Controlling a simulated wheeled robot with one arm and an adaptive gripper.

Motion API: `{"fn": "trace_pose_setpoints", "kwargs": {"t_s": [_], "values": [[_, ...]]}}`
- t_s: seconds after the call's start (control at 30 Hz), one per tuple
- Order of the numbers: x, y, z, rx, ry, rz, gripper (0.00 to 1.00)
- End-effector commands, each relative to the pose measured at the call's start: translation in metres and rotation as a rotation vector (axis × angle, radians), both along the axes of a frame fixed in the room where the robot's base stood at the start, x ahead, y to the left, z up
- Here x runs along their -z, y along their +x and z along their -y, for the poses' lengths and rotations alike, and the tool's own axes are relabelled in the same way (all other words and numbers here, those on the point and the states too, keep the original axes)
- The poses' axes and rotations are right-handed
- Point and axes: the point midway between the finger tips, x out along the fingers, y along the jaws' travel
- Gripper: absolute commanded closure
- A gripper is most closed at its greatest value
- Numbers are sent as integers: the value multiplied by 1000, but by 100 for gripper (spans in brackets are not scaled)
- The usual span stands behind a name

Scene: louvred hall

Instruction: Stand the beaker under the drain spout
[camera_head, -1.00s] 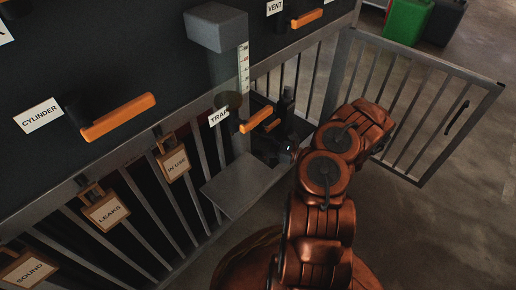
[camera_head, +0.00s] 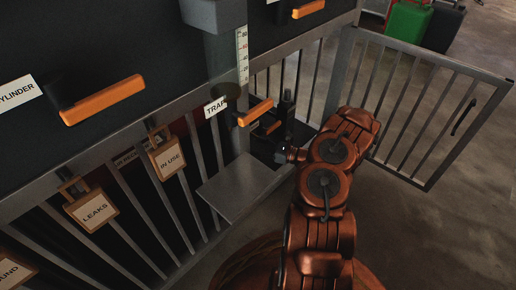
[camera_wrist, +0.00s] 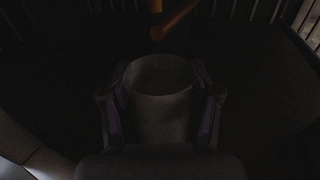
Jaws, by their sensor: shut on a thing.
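In the wrist view, a grey, round, open-topped beaker (camera_wrist: 160,108) stands between the two fingers of my gripper (camera_wrist: 160,72). The fingers are shut on its sides, and its rim faces up toward the camera. Its base is hidden, and I cannot tell whether it touches anything below. An orange bar (camera_wrist: 178,20) shows above and beyond the rim. In the head view, my arm reaches toward the railing opening by the TRAP label (camera_head: 215,106) and its orange handle (camera_head: 255,112). The beaker is hidden there. I cannot make out the drain spout clearly.
A grey shelf (camera_head: 240,187) juts out left of my arm. A barred gate (camera_head: 425,110) stands open at the right. Tags hang on the railing at the left, including IN USE (camera_head: 168,158). Green and dark cans stand at the back right. Floor right of my arm is clear.

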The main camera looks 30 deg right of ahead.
Motion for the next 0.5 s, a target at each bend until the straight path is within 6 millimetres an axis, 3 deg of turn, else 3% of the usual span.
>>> {"fn": "trace_pose_setpoints", "kwargs": {"t_s": [0.17,0.2,0.4,0.5], "values": [[3,0,-1,-1,1,-1,72],[3,0,-1,-1,1,-1,36],[3,0,-1,-1,1,-1,15],[3,0,-1,-1,1,-1,13]]}}
